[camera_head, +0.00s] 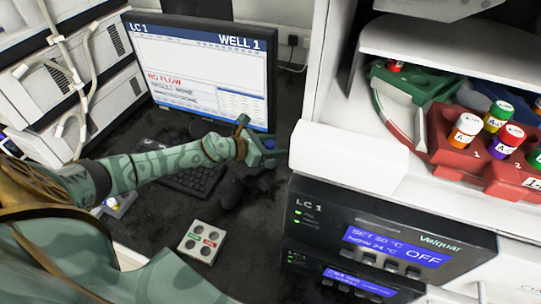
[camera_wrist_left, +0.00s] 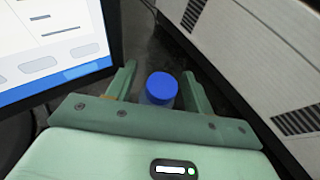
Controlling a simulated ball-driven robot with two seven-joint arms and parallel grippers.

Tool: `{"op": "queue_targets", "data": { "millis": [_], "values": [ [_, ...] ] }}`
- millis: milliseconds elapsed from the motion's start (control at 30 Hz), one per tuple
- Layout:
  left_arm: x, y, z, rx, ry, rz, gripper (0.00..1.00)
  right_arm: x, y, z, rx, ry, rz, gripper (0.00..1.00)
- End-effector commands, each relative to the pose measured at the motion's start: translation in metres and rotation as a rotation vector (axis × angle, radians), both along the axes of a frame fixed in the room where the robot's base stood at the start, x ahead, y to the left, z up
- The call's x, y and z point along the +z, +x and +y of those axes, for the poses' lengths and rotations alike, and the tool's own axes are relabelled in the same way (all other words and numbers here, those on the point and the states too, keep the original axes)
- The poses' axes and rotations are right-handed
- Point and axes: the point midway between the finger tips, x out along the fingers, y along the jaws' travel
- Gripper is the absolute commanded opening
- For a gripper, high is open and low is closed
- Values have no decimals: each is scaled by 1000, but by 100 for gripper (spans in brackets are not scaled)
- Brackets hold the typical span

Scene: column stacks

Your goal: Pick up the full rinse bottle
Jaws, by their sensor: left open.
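A bottle with a round blue cap (camera_wrist_left: 161,85) shows in the left wrist view, between the two fingers. Its clear-looking body is mostly hidden below the cap, so I cannot tell how full it is. My left gripper (camera_wrist_left: 159,72) is open, with a green finger on each side of the cap and no clear contact. In the head view my left gripper (camera_head: 259,142) is in front of the monitor's lower right corner. I cannot make out the bottle in the head view. My right gripper is not in view.
A monitor (camera_head: 205,65) reading "NO FLOW" stands behind my left arm, with a keyboard (camera_head: 195,180) below. A small grey block with holes (camera_head: 201,241) lies on the dark bench. White and black instruments (camera_head: 385,245) and a red vial rack (camera_head: 455,150) fill the right.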

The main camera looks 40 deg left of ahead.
Motion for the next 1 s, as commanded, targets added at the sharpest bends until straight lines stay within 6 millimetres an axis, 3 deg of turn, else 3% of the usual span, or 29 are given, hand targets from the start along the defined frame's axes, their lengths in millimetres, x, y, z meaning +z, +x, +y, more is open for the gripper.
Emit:
{"op": "queue_targets", "data": {
  "millis": [300,433,1000],
  "values": [
    [-3,7,-4,-1,0,0,49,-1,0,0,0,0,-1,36],
    [-3,6,-4,-1,-1,1,13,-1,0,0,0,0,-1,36],
    [4,7,0,1,0,2,12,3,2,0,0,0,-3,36]
  ]
}}
